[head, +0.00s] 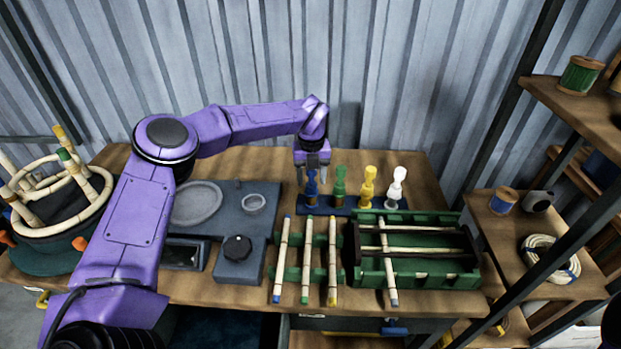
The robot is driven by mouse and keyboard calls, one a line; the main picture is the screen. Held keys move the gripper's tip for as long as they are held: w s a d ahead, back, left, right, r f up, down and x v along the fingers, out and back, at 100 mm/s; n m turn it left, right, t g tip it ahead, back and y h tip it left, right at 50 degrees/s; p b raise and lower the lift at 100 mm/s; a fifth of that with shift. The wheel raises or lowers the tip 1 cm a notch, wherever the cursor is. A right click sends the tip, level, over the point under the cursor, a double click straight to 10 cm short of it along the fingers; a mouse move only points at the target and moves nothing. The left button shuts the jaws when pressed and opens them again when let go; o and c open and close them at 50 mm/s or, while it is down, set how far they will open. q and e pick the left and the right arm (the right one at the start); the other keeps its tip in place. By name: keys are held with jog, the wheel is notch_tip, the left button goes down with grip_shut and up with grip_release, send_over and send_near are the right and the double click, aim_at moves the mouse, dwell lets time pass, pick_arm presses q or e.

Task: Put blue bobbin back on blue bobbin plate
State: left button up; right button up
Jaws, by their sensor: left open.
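A small blue bobbin (311,190) stands upright at the left end of a row of blue, green, yellow and white pieces. The row stands on a long dark blue plate (325,208) near the back of the bench. My left gripper (312,169) is open and points down directly over the blue bobbin. Its fingertips are at the bobbin's top; I cannot tell whether they touch it. My right gripper is not in view.
Green (339,188), yellow (367,186) and white (397,186) pieces stand close to the right. A green crate (374,275) and several rods (307,260) lie in front. A basket (60,215) is at left; shelves hold spools at right.

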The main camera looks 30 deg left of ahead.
pick_arm(q)
notch_tip(320, 180, up, 11)
jog(key=shift+r+b, duration=0.1)
jog(key=shift+b, duration=0.6)
